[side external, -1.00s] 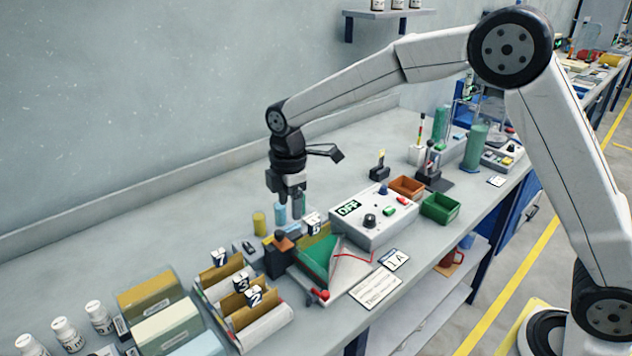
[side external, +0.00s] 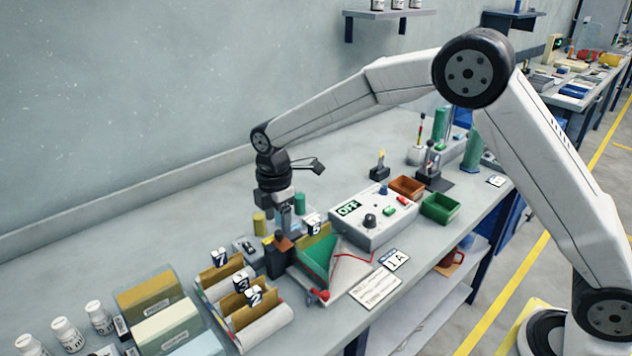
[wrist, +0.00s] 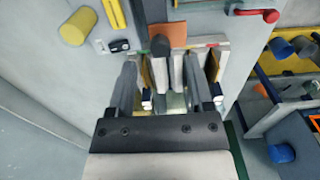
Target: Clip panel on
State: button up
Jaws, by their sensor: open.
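Tan panels with tags 7 (side external: 219,257), 3 (side external: 241,283) and 2 (side external: 256,297) stand in a white rack (side external: 275,326). Another panel, tagged 5 (side external: 315,225), stands by an open tray with a green inside (side external: 318,262). My gripper (side external: 287,228) is open and points down, just behind a dark block with an orange-brown top (side external: 279,258). In the wrist view the open fingers (wrist: 160,65) show over a dark rounded post (wrist: 160,46) and the tops of rack panels. Nothing is seen held. The lower fingertips are partly hidden in the side view.
A control box reading OFF (side external: 372,224) stands right of the gripper. Yellow (side external: 259,222) and green (side external: 299,203) cylinders stand close behind it. Orange (side external: 407,187) and green (side external: 441,206) bins lie farther right. White bottles (side external: 66,333) stand at lower left.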

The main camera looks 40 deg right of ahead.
aim_at(279, 231)
jog(key=shift+f, duration=1.85)
grip_shut()
